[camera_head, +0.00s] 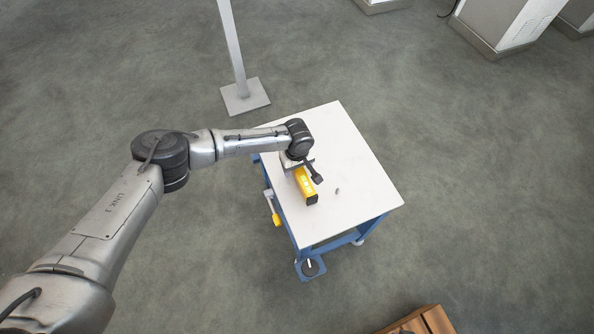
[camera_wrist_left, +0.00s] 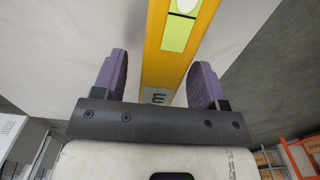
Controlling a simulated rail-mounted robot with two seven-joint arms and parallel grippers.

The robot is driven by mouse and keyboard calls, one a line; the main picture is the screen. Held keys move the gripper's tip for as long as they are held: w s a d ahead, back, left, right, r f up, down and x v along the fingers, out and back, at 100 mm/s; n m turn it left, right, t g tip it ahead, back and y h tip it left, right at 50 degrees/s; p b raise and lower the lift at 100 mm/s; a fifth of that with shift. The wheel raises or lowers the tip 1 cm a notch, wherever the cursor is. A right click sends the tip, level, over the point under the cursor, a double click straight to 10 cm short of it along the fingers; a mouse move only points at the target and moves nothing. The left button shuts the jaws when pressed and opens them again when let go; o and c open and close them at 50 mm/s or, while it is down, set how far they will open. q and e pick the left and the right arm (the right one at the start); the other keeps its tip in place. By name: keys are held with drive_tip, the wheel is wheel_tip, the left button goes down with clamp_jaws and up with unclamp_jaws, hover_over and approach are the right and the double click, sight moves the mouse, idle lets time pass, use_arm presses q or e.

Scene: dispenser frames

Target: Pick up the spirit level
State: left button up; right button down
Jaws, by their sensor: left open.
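The yellow spirit level (camera_head: 306,187) lies on the white table top, its near end showing dark. In the left wrist view the spirit level (camera_wrist_left: 174,40) runs up between the two purple finger pads, with its pale green vial window at the top. My left gripper (camera_head: 299,164) is over the far part of the level and hides that part in the head view. In the wrist view the left gripper (camera_wrist_left: 160,82) is open, with a gap on each side of the level. My right gripper is not in view.
The white table (camera_head: 350,160) has a blue frame and clear room on its right side. A small grey item (camera_head: 337,191) lies right of the level. A grey post base (camera_head: 246,97) stands behind the table; a wooden crate (camera_head: 425,320) is at the bottom.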

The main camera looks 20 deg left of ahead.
use_arm(q)
drive_tip(key=shift+f, duration=0.2)
drive_tip(key=shift+c, duration=0.2)
drive_tip(key=c, duration=1.2)
